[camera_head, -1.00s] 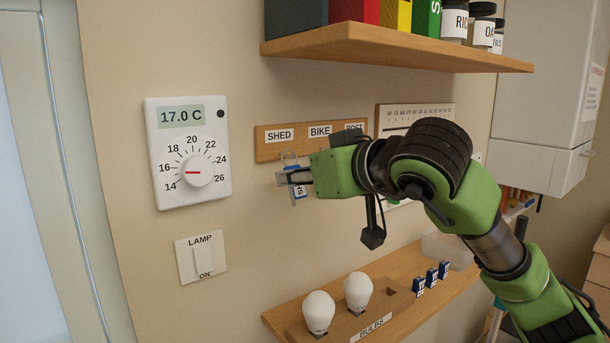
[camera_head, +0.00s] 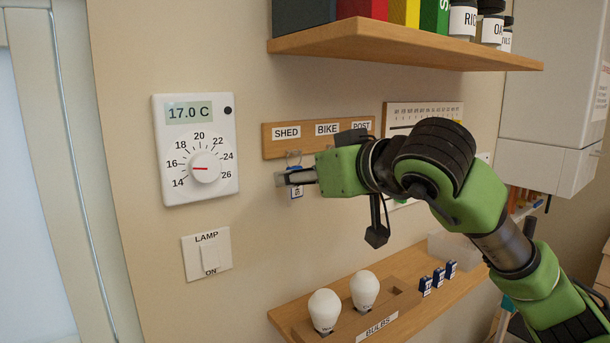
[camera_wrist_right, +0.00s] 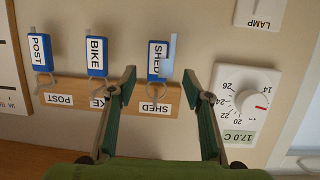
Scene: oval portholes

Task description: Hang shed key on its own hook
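The shed key has a blue tag with a white SHED label (camera_wrist_right: 157,60) and a pale piece beside it. In the right wrist view, which is upside down, its ring lies at the SHED place on the wooden key board (camera_wrist_right: 133,97); the hook is too small to make out clearly. My right gripper (camera_wrist_right: 160,78) is open, its fingers apart on either side of the tag and not visibly touching it. In the head view my right gripper (camera_head: 290,178) is just below the SHED label of the board (camera_head: 305,141) and partly hides the key tag (camera_head: 297,192).
Bike (camera_wrist_right: 96,56) and post (camera_wrist_right: 40,52) key tags hang beside the shed key. A thermostat (camera_head: 197,150) and lamp switch (camera_head: 207,254) are left of the gripper. A shelf (camera_head: 400,45) is above; a lower shelf (camera_head: 415,297) holds bulbs and small blue items.

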